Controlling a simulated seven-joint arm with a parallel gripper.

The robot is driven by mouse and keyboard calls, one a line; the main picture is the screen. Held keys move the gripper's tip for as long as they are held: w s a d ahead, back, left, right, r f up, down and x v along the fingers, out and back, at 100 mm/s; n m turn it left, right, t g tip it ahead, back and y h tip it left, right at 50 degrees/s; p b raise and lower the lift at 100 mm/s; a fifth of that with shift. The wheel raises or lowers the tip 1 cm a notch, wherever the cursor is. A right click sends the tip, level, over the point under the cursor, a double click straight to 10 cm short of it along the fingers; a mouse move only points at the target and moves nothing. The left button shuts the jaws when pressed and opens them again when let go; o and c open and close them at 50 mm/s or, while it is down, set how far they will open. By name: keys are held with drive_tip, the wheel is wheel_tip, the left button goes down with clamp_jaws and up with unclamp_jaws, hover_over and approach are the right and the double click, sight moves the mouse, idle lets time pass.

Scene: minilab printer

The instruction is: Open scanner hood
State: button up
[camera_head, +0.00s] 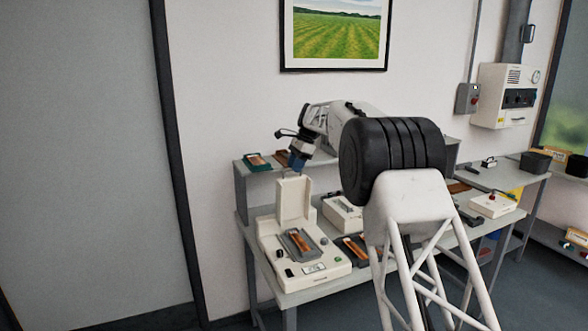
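The scanner (278,262) is a white box on the front left of the workbench. Its white hood (294,198) stands upright at the back of the scanner, so the hood is open. A dark grey holder (289,246) with an orange-brown strip (299,241) lies exposed on the scanner's top. My gripper (296,166) points down just above the hood's top edge. It is small and dark here, and I cannot tell whether it touches the hood or whether its fingers are open.
A raised grey shelf (241,190) behind the scanner holds small coloured trays (257,161). A second white box (341,214) and a dark tray with a brown strip (352,246) are right of the scanner. My arm hides much of the bench's right part. A wall-mounted white unit (502,96) hangs at right.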

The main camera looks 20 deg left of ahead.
drive_tip(key=shift+v, duration=3.2)
drive_tip(key=shift+d, duration=0.1)
drive_tip(key=s+d+r+n+t, duration=0.1)
drive_tip(key=s+d+r, duration=0.35)
drive_tip(key=d, duration=0.55)
drive_tip(key=s+d+r+n+t, duration=0.1)
drive_tip(key=s+d+r, duration=0.35)
drive_tip(key=d, duration=0.45)
drive_tip(key=s+d+r+n+t+h, duration=0.1)
drive_tip(key=s+d+n, duration=0.1)
drive_tip(key=s+d, duration=1.35)
drive_tip(key=s+d+f+n+t+h, duration=0.1)
drive_tip(key=s+d+f, duration=0.2)
drive_tip(key=s+d, duration=0.55)
drive_tip(key=s+d+f+n+t, duration=0.15)
drive_tip(key=s+d, duration=0.45)
drive_tip(key=s, duration=0.6)
drive_tip(key=s+d+f+n, duration=0.1)
drive_tip(key=s+d+f, duration=0.2)
drive_tip(key=s+f, duration=0.3)
drive_tip(key=s+d+f+n+h, duration=0.1)
drive_tip(key=s+d+f, duration=0.3)
drive_tip(key=s, duration=1)
wheel_tip(320, 180, down, 4)
drive_tip(key=shift+s+d+r, duration=0.25)
drive_tip(key=shift+s+d, duration=0.05)
drive_tip(key=shift+s, duration=0.1)
drive_tip(key=shift+o, duration=0.5)
